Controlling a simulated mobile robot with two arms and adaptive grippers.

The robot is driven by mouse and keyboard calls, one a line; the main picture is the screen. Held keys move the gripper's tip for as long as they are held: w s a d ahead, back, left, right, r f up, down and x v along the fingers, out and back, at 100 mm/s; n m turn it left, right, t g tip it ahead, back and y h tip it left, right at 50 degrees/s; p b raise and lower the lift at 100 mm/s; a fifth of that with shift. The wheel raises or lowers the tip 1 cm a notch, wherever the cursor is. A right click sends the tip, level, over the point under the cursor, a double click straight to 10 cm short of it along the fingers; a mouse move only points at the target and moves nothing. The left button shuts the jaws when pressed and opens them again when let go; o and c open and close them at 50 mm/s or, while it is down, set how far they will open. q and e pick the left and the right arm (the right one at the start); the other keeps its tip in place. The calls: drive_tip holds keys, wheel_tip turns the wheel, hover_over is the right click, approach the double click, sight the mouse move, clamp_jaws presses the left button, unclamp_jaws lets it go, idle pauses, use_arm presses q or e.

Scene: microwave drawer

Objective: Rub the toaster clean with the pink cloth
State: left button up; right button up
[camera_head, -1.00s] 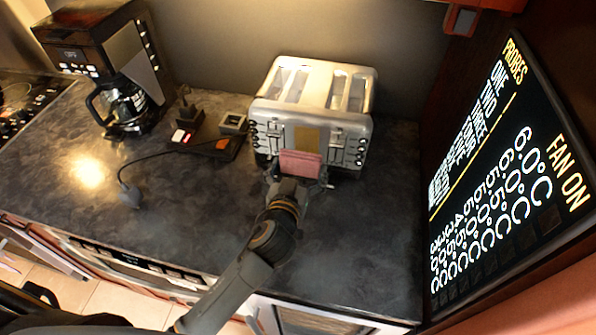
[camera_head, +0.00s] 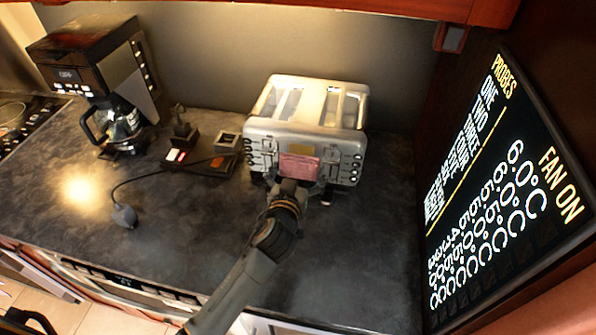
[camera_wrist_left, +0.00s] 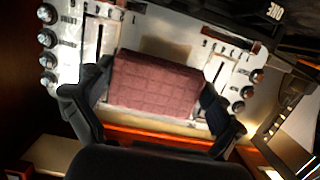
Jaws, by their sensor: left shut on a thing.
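The silver toaster (camera_head: 308,108) stands on the dark counter, its front with knobs and levers towards me. A brownish patch (camera_head: 303,148) shows on the middle of its front, just above the cloth; it also shows in the left wrist view (camera_wrist_left: 165,47). My left gripper (camera_head: 294,181) is shut on the pink cloth (camera_head: 298,167) and holds it at the lower middle of the toaster's front. In the left wrist view the folded cloth (camera_wrist_left: 155,84) spans between the two fingers. The cloth appears against the front; contact is hard to tell. My right gripper is not in view.
A coffee maker (camera_head: 101,80) stands at the back left. A black device with a cord (camera_head: 211,166) and a small box (camera_head: 228,141) lie left of the toaster. A large display panel (camera_head: 500,190) is at the right. The front counter is mostly clear.

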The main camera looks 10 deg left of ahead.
use_arm(q)
drive_tip(key=shift+w, duration=0.6)
idle(0.5)
drive_tip(key=shift+s, duration=0.1)
idle(0.5)
drive_tip(key=shift+r, duration=0.15)
drive_tip(key=shift+r+p, duration=0.3)
drive_tip(key=shift+r, duration=0.05)
idle(0.3)
drive_tip(key=shift+r+p, duration=0.35)
drive_tip(key=shift+r, duration=0.1)
